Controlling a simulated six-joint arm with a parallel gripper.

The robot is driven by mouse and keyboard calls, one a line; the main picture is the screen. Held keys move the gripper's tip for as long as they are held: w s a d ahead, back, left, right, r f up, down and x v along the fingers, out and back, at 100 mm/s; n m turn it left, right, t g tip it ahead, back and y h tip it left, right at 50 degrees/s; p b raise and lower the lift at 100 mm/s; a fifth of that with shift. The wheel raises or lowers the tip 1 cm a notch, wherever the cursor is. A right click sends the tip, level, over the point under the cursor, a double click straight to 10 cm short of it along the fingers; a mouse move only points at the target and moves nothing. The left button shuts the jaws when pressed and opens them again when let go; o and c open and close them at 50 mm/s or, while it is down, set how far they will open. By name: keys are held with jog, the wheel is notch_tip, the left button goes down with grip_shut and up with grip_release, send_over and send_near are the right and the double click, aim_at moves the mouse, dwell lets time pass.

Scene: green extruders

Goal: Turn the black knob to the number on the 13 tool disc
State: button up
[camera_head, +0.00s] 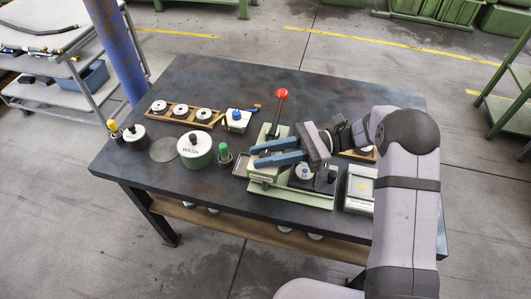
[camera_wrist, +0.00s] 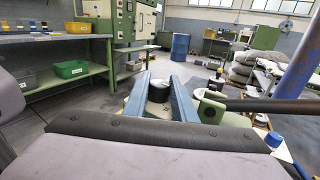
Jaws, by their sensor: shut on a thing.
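My gripper (camera_head: 268,153), with two long blue fingers, reaches left over the green extruder (camera_head: 315,200). In the wrist view, its fingers (camera_wrist: 160,78) close around a dark round piece (camera_wrist: 158,96) with a paler top. This piece may be the black knob; the head view hides it behind the fingers. A lever with a red ball (camera_head: 282,93) stands upright behind the fingers.
A white-lidded pot marked WASH (camera_head: 194,145) and a green-topped bottle (camera_head: 225,153) stand left. Behind them is a wooden rack (camera_head: 180,113) with several round pieces and a blue-knobbed white box (camera_head: 236,121). A pale box (camera_head: 359,188) stands right. The table's front left is clear.

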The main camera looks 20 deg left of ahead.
dwell(0.4)
jog(key=o, duration=1)
jog(key=shift+o, duration=0.2)
jog(key=shift+m+t, duration=0.3)
